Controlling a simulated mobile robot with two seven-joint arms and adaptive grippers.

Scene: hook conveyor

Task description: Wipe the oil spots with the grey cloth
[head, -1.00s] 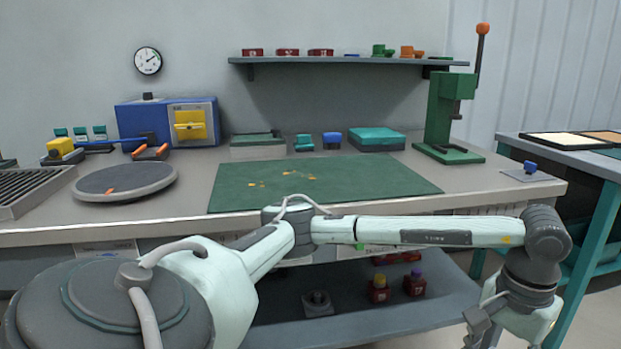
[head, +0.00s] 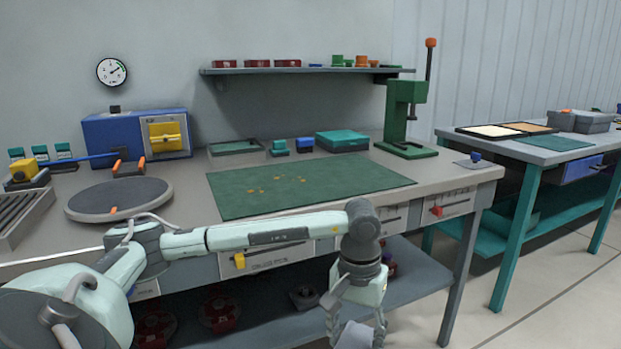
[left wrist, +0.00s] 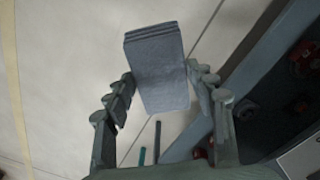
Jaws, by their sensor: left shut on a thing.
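My left gripper (head: 355,322) is low at the bottom edge of the head view, in front of the bench and below its top. It is shut on the folded grey cloth (head: 356,337), which is partly cut off there. The left wrist view shows the layered cloth (left wrist: 160,70) between the two fingers, above the floor. Several small yellow-orange oil spots (head: 278,178) lie on the left-middle part of the green mat (head: 345,184) on the bench. The cloth is apart from the mat. My right gripper is not in view.
A round grey turntable (head: 118,200) stands left of the mat, and a green press (head: 405,115) stands behind its right end. A teal box (head: 342,140) sits behind the mat. The lower shelf (head: 415,275) and a second table (head: 535,152) are nearby.

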